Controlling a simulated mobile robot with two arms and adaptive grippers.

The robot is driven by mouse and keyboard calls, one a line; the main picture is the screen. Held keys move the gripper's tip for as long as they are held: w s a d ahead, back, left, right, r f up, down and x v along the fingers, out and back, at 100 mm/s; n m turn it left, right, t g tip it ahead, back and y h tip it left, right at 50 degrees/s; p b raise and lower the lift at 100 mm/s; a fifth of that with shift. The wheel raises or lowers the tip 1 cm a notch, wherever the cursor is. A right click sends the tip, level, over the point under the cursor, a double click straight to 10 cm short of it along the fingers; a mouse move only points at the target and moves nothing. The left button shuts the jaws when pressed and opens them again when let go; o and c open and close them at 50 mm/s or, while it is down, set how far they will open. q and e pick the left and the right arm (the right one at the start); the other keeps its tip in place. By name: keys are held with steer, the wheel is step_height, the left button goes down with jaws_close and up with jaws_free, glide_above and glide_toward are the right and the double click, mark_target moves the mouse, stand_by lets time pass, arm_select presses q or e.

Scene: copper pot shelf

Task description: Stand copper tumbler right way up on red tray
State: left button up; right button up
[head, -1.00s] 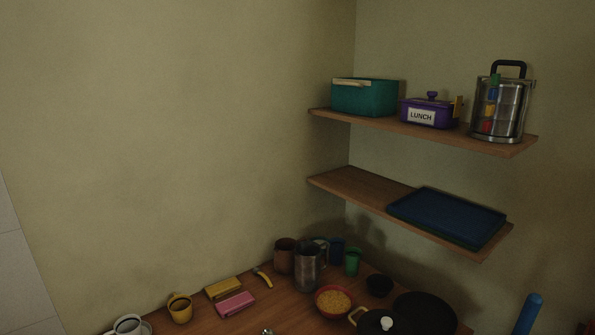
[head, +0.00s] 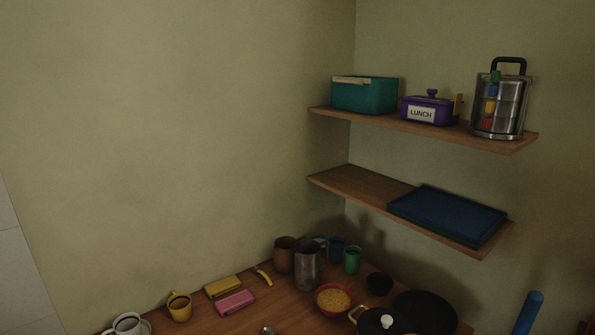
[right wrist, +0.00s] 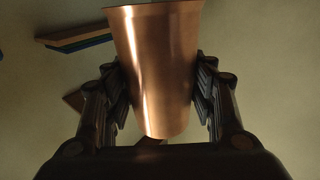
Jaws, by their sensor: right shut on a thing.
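The copper tumbler (right wrist: 156,65) is between the fingers of my right gripper (right wrist: 160,95) in the right wrist view, with a finger pressed to each side. Its wide rim is at the top of that picture and its narrower end at the bottom. The shelf and trays behind it look upside down there, so the rim seems to point downward. My left gripper shows in neither view, and my right gripper is not in the head view. I see no red tray; a blue tray (head: 447,213) lies on a green one on the lower shelf.
The lower shelf (head: 350,184) is bare at its left. The upper shelf (head: 450,138) holds a teal box, purple lunch box and steel canister. The counter (head: 285,305) below is crowded with mugs (head: 307,265), a bowl (head: 332,300) and pans (head: 425,312).

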steer(key=m, duration=0.8)
steer(key=shift+m+b, duration=0.35)
steer(key=shift+m, duration=0.05)
steer(key=m+p, duration=0.3)
steer(key=m, duration=0.6)
